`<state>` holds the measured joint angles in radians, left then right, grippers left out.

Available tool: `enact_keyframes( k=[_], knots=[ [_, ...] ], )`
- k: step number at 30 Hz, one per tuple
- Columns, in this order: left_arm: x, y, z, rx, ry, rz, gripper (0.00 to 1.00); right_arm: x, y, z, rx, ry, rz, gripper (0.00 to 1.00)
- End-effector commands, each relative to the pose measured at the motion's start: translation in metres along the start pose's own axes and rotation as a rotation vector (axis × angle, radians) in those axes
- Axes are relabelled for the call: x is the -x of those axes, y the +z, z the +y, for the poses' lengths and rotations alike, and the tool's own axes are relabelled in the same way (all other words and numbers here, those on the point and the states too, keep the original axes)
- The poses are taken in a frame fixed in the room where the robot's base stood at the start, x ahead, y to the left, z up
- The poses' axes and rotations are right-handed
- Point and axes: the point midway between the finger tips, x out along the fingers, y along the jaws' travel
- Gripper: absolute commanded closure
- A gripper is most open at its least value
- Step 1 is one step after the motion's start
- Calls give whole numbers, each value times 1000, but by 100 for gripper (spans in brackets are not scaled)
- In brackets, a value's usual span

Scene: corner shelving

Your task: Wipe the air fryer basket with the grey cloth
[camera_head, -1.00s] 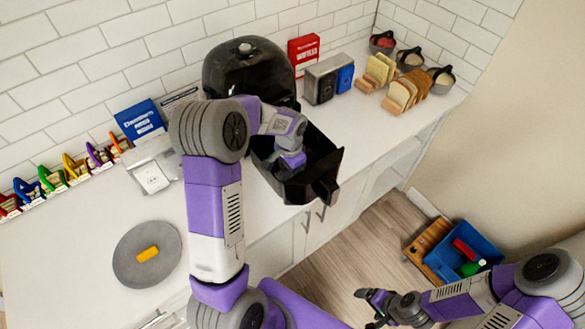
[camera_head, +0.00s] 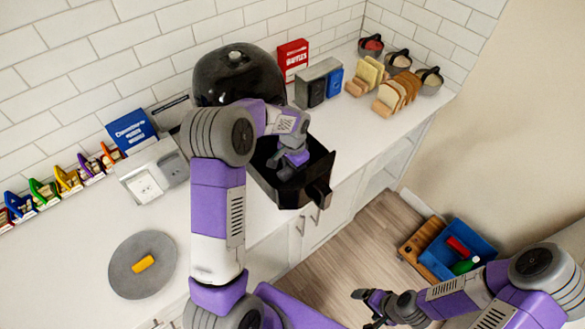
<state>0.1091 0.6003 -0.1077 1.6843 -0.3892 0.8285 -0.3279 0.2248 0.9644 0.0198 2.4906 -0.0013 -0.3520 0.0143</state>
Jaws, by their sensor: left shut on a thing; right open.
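The black air fryer (camera_head: 238,72) stands on the counter against the tiled wall. Its basket (camera_head: 318,178) is pulled out at the front, with its handle (camera_head: 318,196) facing the lower right. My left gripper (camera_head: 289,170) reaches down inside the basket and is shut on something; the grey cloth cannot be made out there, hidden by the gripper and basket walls. My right gripper (camera_head: 372,308) is open and empty, low over the floor at the bottom right, well away from the basket.
A grey round mat (camera_head: 125,285) with a yellow item (camera_head: 143,264) lies on the counter at left. A toaster (camera_head: 316,80), red box (camera_head: 293,58) and bread slices (camera_head: 400,92) stand right of the fryer. A blue bin (camera_head: 455,268) sits on the floor.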

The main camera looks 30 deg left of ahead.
Motion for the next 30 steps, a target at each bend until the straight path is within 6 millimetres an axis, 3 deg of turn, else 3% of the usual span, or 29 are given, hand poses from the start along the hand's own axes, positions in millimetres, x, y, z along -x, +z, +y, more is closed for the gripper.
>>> enact_keyframes(
  k=[30],
  knots=[
    [101,0,0,-1,-1,2,64,68,3,-26,0,0,0,12]
  ],
)
